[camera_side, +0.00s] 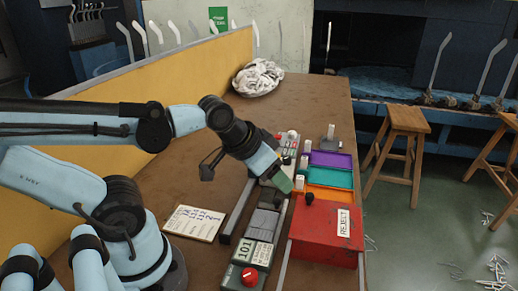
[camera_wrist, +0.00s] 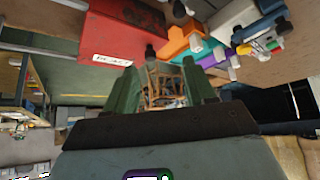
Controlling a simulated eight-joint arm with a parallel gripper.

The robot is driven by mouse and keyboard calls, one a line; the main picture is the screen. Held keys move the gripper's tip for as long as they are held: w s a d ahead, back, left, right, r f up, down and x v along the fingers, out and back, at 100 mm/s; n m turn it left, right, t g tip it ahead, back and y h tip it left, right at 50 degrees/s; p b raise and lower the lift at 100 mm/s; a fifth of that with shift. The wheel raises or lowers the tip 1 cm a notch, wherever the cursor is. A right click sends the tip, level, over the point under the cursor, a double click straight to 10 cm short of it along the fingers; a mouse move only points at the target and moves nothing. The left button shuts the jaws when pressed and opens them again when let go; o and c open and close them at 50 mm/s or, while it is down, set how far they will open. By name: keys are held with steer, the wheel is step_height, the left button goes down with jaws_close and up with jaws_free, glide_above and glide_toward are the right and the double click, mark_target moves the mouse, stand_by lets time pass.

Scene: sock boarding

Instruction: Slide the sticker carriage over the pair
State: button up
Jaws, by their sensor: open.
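My gripper (camera_side: 282,183) hangs over the bench, tilted down toward the row of trays, with its green fingers just left of the red reject box's back end. In the wrist view, the two green fingers of my gripper (camera_wrist: 160,68) stand apart with nothing seen between them. A dark grey slatted piece (camera_side: 262,222) lies on the bench below and left of my gripper, behind a counter reading 101 (camera_side: 245,247). I cannot tell whether it is the sticker carriage. I cannot make out a sock pair; my gripper and arm hide part of the work area.
A red reject box (camera_side: 325,245) stands at the front right, near a black knob (camera_side: 309,198). Orange (camera_side: 330,177), teal (camera_side: 330,192) and purple (camera_side: 331,159) trays lie along the right edge. A written card (camera_side: 194,223) lies left. A white cloth pile (camera_side: 258,77) sits at the back.

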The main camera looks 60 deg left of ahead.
stand_by(0.4)
steer(key=shift+c, duration=0.6)
steer(key=shift+w+a+r, duration=0.1)
steer(key=w+a+r+n+g, duration=0.3)
steer(key=a+n+g, duration=0.15)
steer(key=a, duration=0.55)
steer(key=w+a+r+n+g, duration=0.3)
steer(key=a+n, duration=0.2)
steer(key=a, duration=0.4)
steer(key=shift+m, duration=0.25)
steer(key=f, duration=1.1)
steer(key=shift+a+f, duration=0.25)
steer(key=shift+f, duration=0.1)
jaws_close()
